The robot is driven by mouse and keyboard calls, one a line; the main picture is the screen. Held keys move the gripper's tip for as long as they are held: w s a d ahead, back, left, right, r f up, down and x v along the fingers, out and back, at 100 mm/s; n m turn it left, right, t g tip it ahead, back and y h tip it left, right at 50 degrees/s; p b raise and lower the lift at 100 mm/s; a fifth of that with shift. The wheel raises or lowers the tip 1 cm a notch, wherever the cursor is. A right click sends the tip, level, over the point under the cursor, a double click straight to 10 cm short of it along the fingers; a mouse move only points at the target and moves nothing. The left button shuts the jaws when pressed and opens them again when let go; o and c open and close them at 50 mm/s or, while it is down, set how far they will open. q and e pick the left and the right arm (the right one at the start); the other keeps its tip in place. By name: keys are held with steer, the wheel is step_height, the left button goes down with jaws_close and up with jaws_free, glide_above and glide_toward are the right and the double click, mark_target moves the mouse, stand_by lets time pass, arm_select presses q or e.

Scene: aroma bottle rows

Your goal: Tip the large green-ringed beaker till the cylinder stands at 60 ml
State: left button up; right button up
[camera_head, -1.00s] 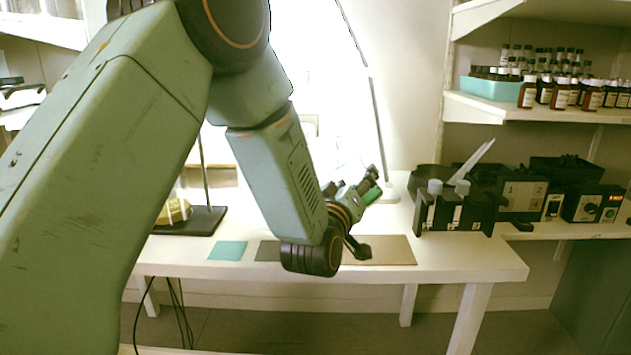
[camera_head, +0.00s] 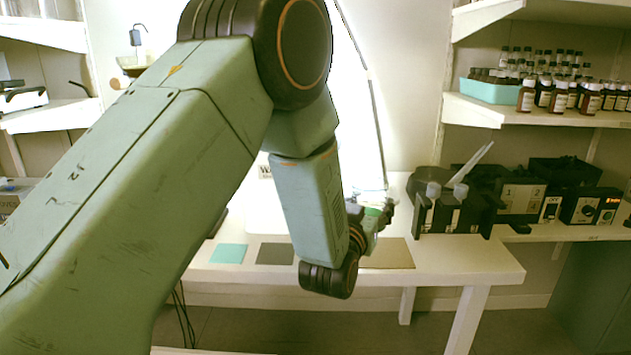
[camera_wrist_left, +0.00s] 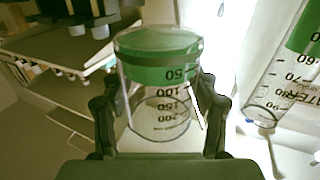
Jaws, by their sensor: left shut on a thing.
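The large beaker (camera_wrist_left: 160,105) is clear glass with printed marks from 50 to 200. Its green part lies at the 50 end; I cannot tell ring from liquid there. My left gripper (camera_wrist_left: 158,115) is shut around the beaker's sides. In the head view the beaker (camera_head: 371,196) shows above my left gripper (camera_head: 381,215), over the table and looking about upright. A clear cylinder (camera_wrist_left: 278,88) stands apart at the right of the wrist view, which looks upside down. It shows marks 60 to 90 and green near 60; its exact level is unclear. My right gripper is not in view.
The white table (camera_head: 460,260) bears a teal mat (camera_head: 229,253), a dark mat (camera_head: 275,253) and a brown mat (camera_head: 392,254). A black rack (camera_head: 455,212) stands right of my gripper. Brown bottles (camera_head: 560,97) fill the right shelf. My left arm hides much of the table's left side.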

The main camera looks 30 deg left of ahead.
arm_select(q)
steer(key=shift+d+m, duration=0.1)
steer(key=shift+m, duration=0.2)
steer(key=w+d+r+p, duration=0.1)
steer(key=d+r+p, duration=0.3)
steer(key=r, duration=0.1)
steer(key=shift+w+d+p, duration=0.25)
steer(key=shift+d+p, duration=0.05)
steer(key=shift+d, duration=0.1)
stand_by(0.6)
